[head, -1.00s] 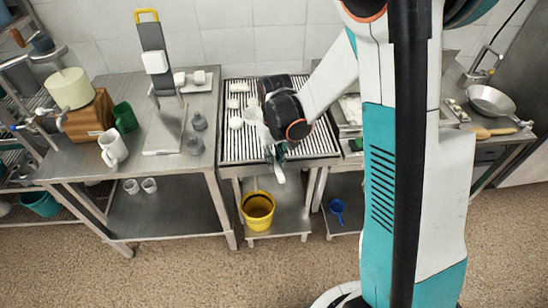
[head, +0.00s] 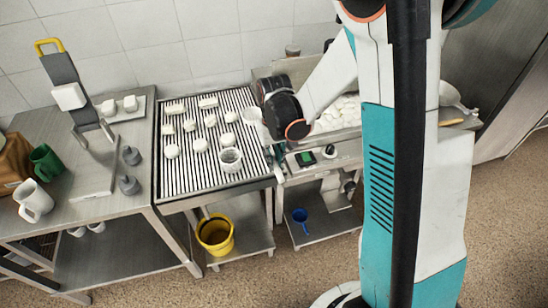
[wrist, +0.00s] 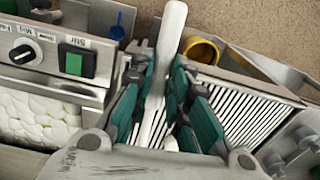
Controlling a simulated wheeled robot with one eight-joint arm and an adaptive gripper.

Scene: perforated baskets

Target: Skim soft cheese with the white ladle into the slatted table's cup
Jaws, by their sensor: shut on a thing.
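My gripper (wrist: 160,95) is shut on the white handle of the ladle (wrist: 173,28), its teal fingers on both sides. In the head view my gripper (head: 274,158) is at the gap between the slatted table and the vat. A pale, bowl-like part shows beside my wrist, probably the ladle's bowl; its contents cannot be told. The cup (head: 231,161) stands on the right front of the slatted table (head: 190,182), left of my gripper. Soft white cheese (head: 340,112) lies in the vat right of my arm; it also shows in the wrist view (wrist: 35,115).
Several white cheese pieces (head: 200,145) sit on the slats. The vat's front has a control panel (head: 308,158). A yellow bucket (head: 214,234) and a blue scoop (head: 300,216) are below. The left table holds a white jug (head: 33,202) and a stand (head: 75,97).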

